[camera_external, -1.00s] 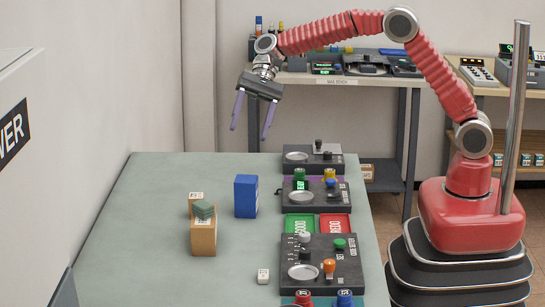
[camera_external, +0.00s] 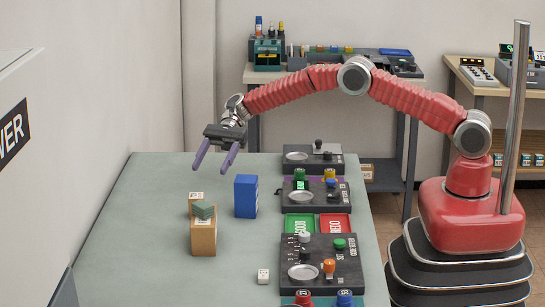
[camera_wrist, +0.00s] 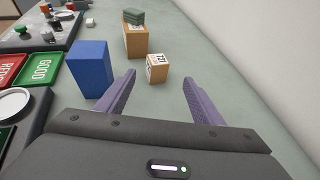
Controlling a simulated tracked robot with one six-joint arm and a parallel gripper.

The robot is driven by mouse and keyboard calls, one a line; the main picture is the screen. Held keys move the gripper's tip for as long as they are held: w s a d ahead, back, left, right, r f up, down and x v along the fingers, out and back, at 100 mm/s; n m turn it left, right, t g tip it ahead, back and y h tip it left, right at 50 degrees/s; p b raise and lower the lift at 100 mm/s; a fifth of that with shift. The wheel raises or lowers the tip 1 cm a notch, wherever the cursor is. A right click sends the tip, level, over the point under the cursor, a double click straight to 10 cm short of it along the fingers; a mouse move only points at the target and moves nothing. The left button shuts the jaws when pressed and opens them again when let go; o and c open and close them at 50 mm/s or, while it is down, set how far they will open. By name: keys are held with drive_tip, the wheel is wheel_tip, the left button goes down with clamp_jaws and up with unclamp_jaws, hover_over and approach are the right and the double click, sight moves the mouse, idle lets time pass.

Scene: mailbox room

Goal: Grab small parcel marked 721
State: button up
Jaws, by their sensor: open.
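A small tan parcel with a white printed label (camera_wrist: 156,70) stands on the table, roughly between and beyond my fingertips in the wrist view. Its number is too small to read surely, but may be 721. In the external view this small parcel (camera_external: 195,197) is partly hidden behind a taller tan box. My gripper (camera_external: 211,169) is open and empty above the table's far part, tilted down with its purple fingers toward the parcel. Both fingers of my gripper (camera_wrist: 160,85) show in the wrist view, apart from the parcel.
The taller tan box (camera_external: 203,239) has green blocks (camera_external: 203,210) on top and stands close to the small parcel. A blue box (camera_external: 246,196) stands to its right. Control panels (camera_external: 318,262) and green and red trays (camera_external: 300,224) line the right edge. The table's left side is clear.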

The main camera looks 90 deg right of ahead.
sight(198, 193)
drive_tip(key=shift+f, duration=0.1)
drive_tip(key=x, duration=0.8)
drive_tip(key=shift+w+a, duration=0.1)
drive_tip(key=shift+a, duration=0.2)
drive_tip(key=shift+s+x, duration=0.2)
drive_tip(key=shift+x, duration=2.4)
drive_tip(key=shift+a, duration=0.1)
drive_tip(key=c, duration=1)
